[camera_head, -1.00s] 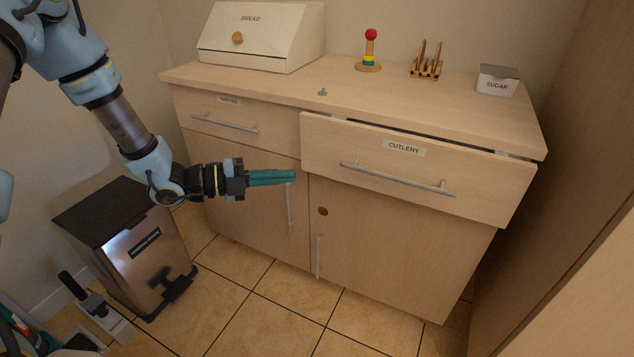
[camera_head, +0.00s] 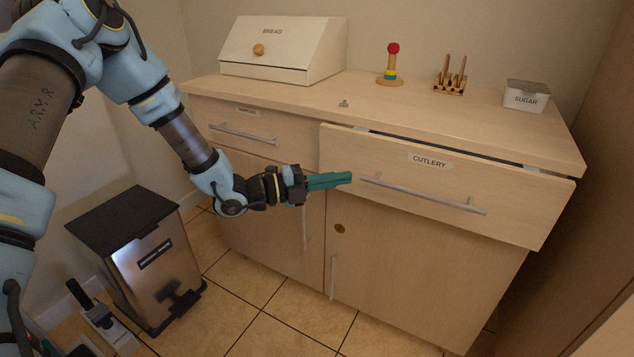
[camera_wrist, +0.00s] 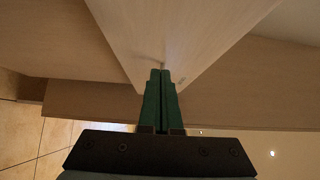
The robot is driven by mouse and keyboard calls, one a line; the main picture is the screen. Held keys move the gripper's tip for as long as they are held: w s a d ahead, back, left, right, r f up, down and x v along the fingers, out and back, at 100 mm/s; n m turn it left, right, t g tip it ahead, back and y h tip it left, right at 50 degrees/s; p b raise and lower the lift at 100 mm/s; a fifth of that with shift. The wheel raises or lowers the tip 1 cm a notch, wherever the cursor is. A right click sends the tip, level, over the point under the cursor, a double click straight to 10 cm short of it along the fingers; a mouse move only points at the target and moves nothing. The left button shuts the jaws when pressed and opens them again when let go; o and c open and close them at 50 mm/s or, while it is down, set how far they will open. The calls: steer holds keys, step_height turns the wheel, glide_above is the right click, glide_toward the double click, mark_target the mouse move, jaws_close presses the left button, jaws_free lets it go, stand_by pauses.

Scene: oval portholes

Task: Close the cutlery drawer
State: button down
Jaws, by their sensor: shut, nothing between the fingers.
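The cutlery drawer (camera_head: 500,200) is the wide upper right drawer of the wooden cabinet. It stands partly open, with a dark gap showing above its front, and bears a CUTLERY label and a grey bar handle (camera_head: 424,196). My gripper (camera_head: 350,177) is shut and empty, its green fingers pointing right, by the left end of the drawer front and handle. In the wrist view the shut fingers (camera_wrist: 162,75) point at a pale wooden panel. I cannot tell whether they touch it.
The cabinet top (camera_head: 300,95) carries a bread box (camera_head: 285,50), a ring stacker (camera_head: 390,70), a wooden rack (camera_head: 451,80) and a sugar box (camera_head: 525,97). A closed drawer (camera_head: 240,125) is on the left. A bin (camera_head: 150,260) stands at lower left. A tall wooden panel is at right.

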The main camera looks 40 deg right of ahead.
mark_target(341, 163)
steer(key=shift+w+d, duration=0.25)
steer(key=shift+d, duration=0.45)
steer(key=shift+w+d, duration=0.2)
steer(key=shift+d, duration=0.45)
steer(key=d+b, duration=0.1)
steer(key=w+d+b, duration=0.1)
steer(key=d+b, duration=0.1)
steer(key=d, duration=0.1)
steer(key=shift+w+f+b, duration=0.2)
steer(key=shift+f+b, duration=0.05)
steer(key=shift+b, duration=0.05)
steer(key=shift+w+d+r, duration=0.2)
steer(key=shift+d+r, duration=0.2)
steer(key=shift+s, duration=0.1)
